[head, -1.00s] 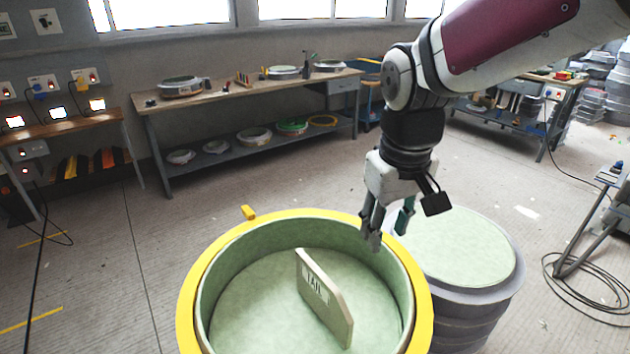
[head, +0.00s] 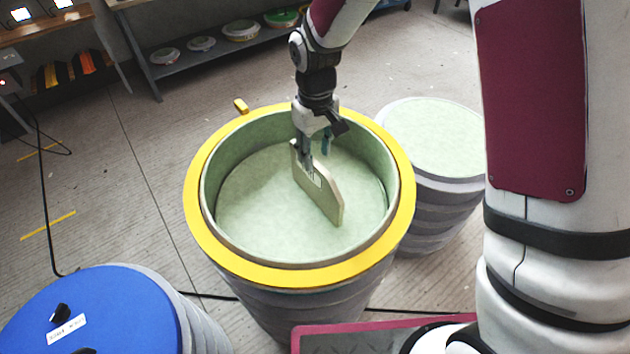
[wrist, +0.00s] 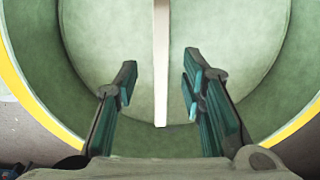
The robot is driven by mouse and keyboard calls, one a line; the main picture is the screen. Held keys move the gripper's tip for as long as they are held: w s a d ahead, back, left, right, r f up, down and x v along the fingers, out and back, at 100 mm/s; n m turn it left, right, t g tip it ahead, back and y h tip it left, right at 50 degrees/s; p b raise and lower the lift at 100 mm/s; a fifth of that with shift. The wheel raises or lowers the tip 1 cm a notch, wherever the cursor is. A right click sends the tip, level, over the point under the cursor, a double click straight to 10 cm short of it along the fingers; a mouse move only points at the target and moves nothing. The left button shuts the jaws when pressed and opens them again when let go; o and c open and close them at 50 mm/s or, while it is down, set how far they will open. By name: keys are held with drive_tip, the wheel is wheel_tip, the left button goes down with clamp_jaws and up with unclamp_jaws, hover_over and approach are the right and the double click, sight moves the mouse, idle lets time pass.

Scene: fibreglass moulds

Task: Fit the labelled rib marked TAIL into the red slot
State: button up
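The rib marked TAIL (head: 322,190) is a pale board standing on edge inside the round green mould with the yellow rim (head: 202,220). Its label is partly hidden behind my gripper in the head view. My gripper (head: 316,160) is inside the mould's mouth at the rib's far end. In the wrist view my gripper (wrist: 158,85) is open, with one finger on each side of the rib (wrist: 161,60) and gaps between. The rib shows there as a thin upright strip. I see no red slot in these frames.
A second mould with a pale green top (head: 436,135) stands close at the right. A blue-lidded drum (head: 110,310) stands at the lower left. A small yellow block (head: 241,105) lies on the floor behind the rim. Open floor (head: 130,190) lies to the left.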

sight(315, 173)
drive_tip(key=shift+f+p, duration=0.5)
drive_tip(key=shift+f, duration=3.4)
drive_tip(key=shift+c, duration=0.6)
clamp_jaws()
